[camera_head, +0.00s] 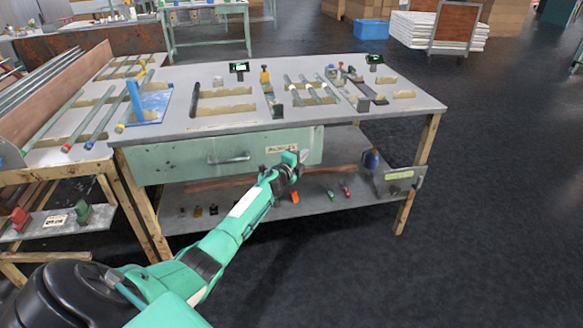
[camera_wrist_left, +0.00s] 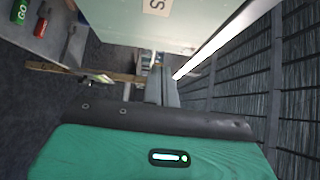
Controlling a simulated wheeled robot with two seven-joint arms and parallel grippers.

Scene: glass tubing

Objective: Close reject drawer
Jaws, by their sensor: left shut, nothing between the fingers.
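The drawer (camera_head: 180,161) has a pale green front with a metal bar handle (camera_head: 228,158) and a small label near its right end. It sits under the workbench top, and I cannot tell how far its front stands out. My left gripper (camera_head: 302,156) is at the right end of the drawer front, near the label, with its fingers shut and empty. In the left wrist view the shut fingers (camera_wrist_left: 163,86) point towards the pale green panel (camera_wrist_left: 135,25). Whether they touch it is unclear. My right gripper is not in view.
The workbench top (camera_head: 240,122) holds glass tubes, wooden rests and small displays. A side table (camera_head: 50,155) with tubes stands at left. The dark floor at right is free.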

